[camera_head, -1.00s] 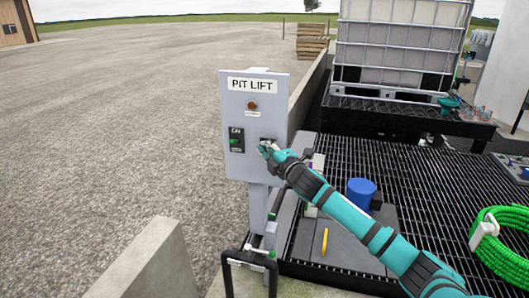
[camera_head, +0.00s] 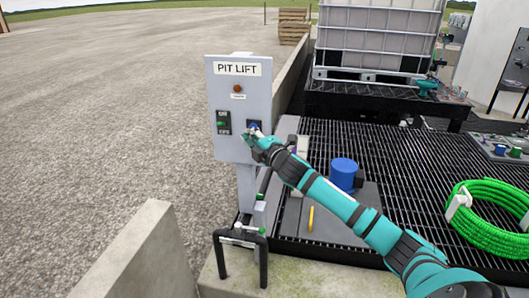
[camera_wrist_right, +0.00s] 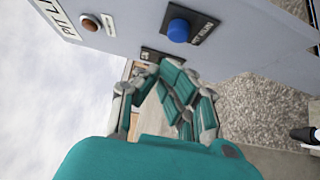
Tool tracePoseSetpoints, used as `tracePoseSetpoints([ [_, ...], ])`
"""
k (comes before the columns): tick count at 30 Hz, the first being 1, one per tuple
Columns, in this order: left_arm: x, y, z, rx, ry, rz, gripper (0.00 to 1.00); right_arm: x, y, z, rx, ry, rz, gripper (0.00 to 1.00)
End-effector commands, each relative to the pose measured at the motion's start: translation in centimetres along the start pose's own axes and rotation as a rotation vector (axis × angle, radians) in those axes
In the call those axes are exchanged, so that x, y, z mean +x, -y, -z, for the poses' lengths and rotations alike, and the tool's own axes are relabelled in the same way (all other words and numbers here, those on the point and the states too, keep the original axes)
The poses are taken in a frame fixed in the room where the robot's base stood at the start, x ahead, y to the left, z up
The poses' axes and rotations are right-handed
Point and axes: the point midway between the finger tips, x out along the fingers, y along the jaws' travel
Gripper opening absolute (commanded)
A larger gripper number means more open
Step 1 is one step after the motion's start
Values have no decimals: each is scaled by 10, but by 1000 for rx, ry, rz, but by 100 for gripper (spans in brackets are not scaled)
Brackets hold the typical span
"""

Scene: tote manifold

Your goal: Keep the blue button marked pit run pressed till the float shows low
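A grey panel marked PIT LIFT (camera_head: 239,100) stands on a post in the head view. The blue button (camera_head: 254,125) is at its right side; in the wrist view the button (camera_wrist_right: 178,30) shows uncovered beside its label, which reads as PIT RUN. My right gripper (camera_head: 247,139) is just below the button in the head view. In the wrist view its fingertips (camera_wrist_right: 157,68) are close together, look shut and empty, and do not cover the button. Contact with the panel cannot be told. No float reading can be made out. My left gripper is out of view.
The panel also has an orange lamp (camera_head: 238,88) and a green switch (camera_head: 223,123). A blue cylinder (camera_head: 343,174) and a yellow upright piece (camera_head: 311,218) stand near the grating (camera_head: 400,170). A black frame (camera_head: 240,258) and concrete wall (camera_head: 135,258) are in front.

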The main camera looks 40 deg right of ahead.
Motion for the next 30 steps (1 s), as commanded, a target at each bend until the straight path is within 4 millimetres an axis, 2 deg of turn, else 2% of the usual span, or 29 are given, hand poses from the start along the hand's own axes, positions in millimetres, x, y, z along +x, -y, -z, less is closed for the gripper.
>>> tracePoseSetpoints([
  [3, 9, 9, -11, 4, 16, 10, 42, -17, 4, 0, -4, -3, 0, 0],
  [7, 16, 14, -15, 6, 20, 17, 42, -36, 5, 0, -4, -3, 1, 0],
  [16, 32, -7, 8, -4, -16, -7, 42, -82, 4, 1, -4, -4, 1, 0],
  [21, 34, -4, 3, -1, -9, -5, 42, -93, 2, 1, -2, -4, -1, 0],
  [30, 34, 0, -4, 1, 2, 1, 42, -95, 0, 1, -1, -4, -2, 0],
])
